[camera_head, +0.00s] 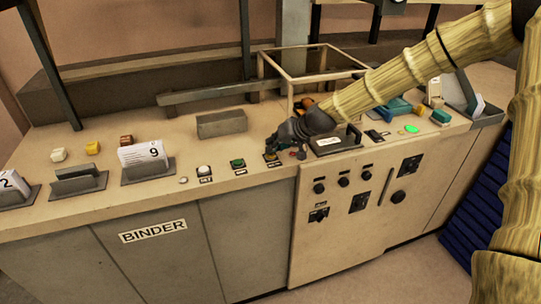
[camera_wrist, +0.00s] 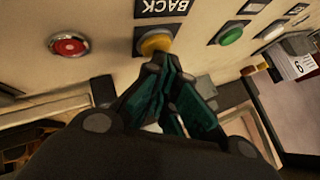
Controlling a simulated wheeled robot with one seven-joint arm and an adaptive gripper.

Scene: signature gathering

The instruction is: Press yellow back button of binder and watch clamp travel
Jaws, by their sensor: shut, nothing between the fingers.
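The yellow back button (camera_wrist: 155,42) sits on the binder's beige top under a dark BACK label (camera_wrist: 162,8) in the wrist view. My gripper (camera_wrist: 158,64) is shut and empty, its fingertips at the near edge of the yellow button. I cannot tell whether they touch it or press it down. In the head view my gripper (camera_head: 272,148) hangs over the button row, and the yellow button (camera_head: 271,157) is partly hidden below it. A long grey block (camera_head: 222,124), possibly the clamp, lies on the top behind the buttons.
A green button (camera_head: 237,163) and a white button (camera_head: 204,171) are left of the yellow one. A red button (camera_wrist: 68,45) is on its other side. Card holders (camera_head: 150,172) stand at the left. A wooden frame (camera_head: 290,75) stands behind my gripper.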

